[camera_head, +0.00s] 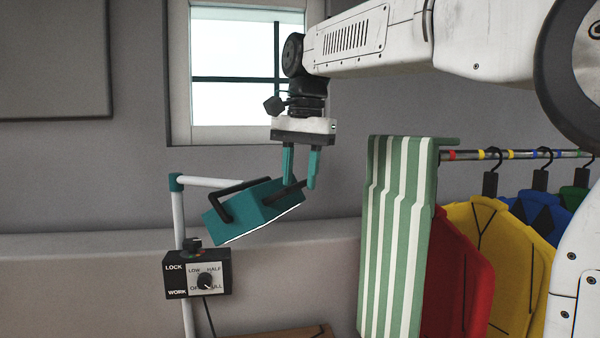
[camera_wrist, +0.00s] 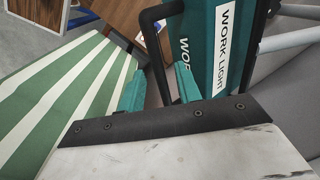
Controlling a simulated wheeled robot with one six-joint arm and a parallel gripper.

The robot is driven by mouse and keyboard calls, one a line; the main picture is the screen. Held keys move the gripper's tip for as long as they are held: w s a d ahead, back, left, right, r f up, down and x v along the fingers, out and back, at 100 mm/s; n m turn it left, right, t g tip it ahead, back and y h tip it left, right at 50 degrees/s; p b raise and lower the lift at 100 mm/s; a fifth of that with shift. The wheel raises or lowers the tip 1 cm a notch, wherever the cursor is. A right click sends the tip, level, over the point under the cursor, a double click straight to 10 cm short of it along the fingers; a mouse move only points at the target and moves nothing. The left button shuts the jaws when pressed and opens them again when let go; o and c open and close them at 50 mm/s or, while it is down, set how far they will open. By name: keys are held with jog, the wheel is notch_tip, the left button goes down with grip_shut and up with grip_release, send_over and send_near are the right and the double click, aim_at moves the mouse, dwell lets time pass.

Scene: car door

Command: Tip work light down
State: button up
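The teal work light (camera_head: 245,213) hangs tilted on a white stand arm, with its pale lit edge facing down and right. It has a black handle at each end. In the wrist view, the light (camera_wrist: 205,50) carries a white "WORK LIGHT" label. My gripper (camera_head: 300,186) points down at the light's right end. Its two teal fingers are apart, and the near handle (camera_wrist: 152,45) runs down into the gap between them in the wrist view. I cannot tell whether either finger touches the handle.
A black control box (camera_head: 197,275) with a knob is on the stand post (camera_head: 179,215), left of the light. A green-and-white striped cloth (camera_head: 398,230) hangs close to the right, beside coloured garments on a rail (camera_head: 520,154). A window (camera_head: 235,65) is behind.

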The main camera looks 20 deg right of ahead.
grip_shut()
jog(key=shift+s+d+f, duration=0.15)
jog(key=shift+f, duration=0.2)
notch_tip(320, 180, down, 5)
jog(key=t+y, duration=0.2)
jog(key=shift+f+t+y, duration=0.15)
jog(key=shift+t+y, duration=0.15)
grip_release()
jog(key=v, duration=0.8)
